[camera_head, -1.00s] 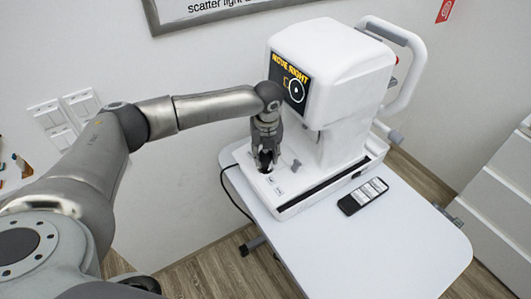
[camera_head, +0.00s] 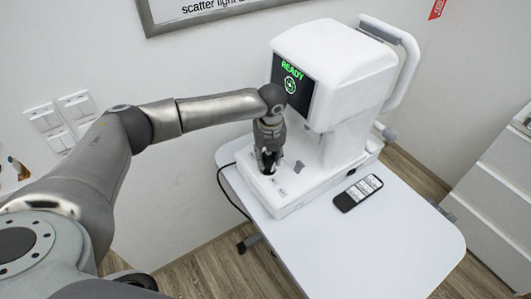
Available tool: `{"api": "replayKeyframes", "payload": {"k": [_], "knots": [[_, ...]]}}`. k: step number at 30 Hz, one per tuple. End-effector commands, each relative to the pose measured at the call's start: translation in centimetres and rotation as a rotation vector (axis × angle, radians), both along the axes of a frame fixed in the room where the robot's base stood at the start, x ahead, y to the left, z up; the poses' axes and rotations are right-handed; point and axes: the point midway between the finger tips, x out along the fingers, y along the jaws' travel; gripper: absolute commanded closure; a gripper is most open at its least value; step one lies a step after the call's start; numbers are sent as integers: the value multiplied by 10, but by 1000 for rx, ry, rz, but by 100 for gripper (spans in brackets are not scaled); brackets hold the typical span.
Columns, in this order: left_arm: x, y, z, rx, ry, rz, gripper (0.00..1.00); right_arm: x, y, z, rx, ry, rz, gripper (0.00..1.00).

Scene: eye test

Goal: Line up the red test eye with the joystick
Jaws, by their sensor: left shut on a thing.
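The white eye-test machine (camera_head: 335,60) stands on a white table. Its screen (camera_head: 303,98) shows the green word READY above a green ring with a small mark inside it. I see no red test eye on the screen or elsewhere. My left gripper (camera_head: 268,166) points down at the left part of the machine's base (camera_head: 305,188) and is shut on the joystick, which the fingers mostly hide. My right gripper is not in view.
A dark phone-like device (camera_head: 358,193) lies on the table (camera_head: 400,235) right of the base. A grey knob (camera_head: 299,167) stands beside my gripper. A black cable hangs at the left table edge. The table's front is clear.

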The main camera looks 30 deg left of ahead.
Motion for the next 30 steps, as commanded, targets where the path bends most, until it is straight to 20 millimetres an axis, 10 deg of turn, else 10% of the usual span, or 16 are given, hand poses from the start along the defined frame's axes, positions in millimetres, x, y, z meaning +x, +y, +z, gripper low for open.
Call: {"api": "replayKeyframes", "payload": {"k": [13, 14, 19, 30], "knots": [[1, -1, 1, -3, -3, 0, 89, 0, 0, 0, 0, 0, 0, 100], [1, -1, 1, -3, -3, 0, 64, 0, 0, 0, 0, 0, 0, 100], [1, 0, 1, -2, -3, 1, 42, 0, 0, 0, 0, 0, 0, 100], [0, 0, 3, 0, -1, 1, 40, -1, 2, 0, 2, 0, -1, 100]]}}
